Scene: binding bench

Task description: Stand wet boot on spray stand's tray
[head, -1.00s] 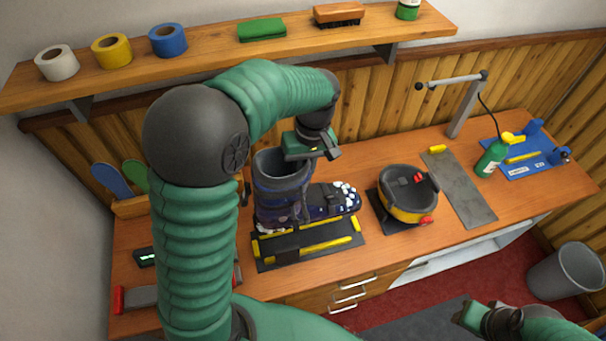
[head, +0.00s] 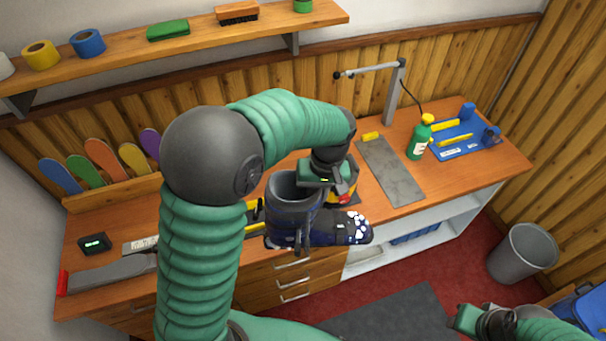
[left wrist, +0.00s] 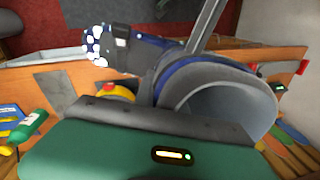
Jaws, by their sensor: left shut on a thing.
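The dark navy boot (head: 290,222) has a grey open cuff and white spots on its toe. My left gripper (head: 325,190) is shut on the boot's cuff and holds it upright, toe to the right, in front of the bench's front edge in the picture. In the left wrist view the boot's cuff (left wrist: 225,100) lies just beyond the gripper body. The spray stand (head: 393,95) is a grey post with a side arm at the back. Its flat grey tray (head: 392,172) is bare, right of the boot. My right gripper (head: 468,318) is low at the right, its fingers unclear.
A black-and-yellow round device (head: 350,185) is partly hidden behind the boot and my gripper. A green bottle (head: 418,140) stands right of the tray, beside a blue mat (head: 470,148). A grey bin (head: 522,252) stands on the floor.

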